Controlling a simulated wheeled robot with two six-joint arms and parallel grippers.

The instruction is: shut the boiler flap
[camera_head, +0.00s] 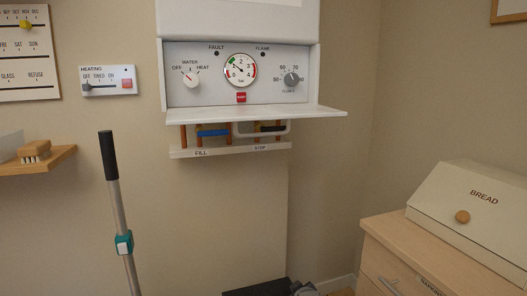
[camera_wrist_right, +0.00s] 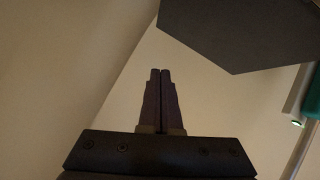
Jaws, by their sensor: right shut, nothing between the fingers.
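The boiler (camera_head: 240,20) hangs on the wall at the top middle of the head view. Its white flap (camera_head: 262,115) is folded down and juts out level below the control panel (camera_head: 205,75), leaving the dials and gauge exposed. My right gripper (camera_wrist_right: 161,72) shows in the right wrist view, with its two dark fingers together and nothing between them. It is apart from the flap, which I cannot make out in that view. My left gripper is not in view.
Fill and stop pipes with a blue lever (camera_head: 213,133) and a label strip (camera_head: 230,150) sit under the flap. A pole with a black grip (camera_head: 108,155) stands at left. A bread bin (camera_head: 475,205) sits on a cabinet at right. The wall below the boiler is clear.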

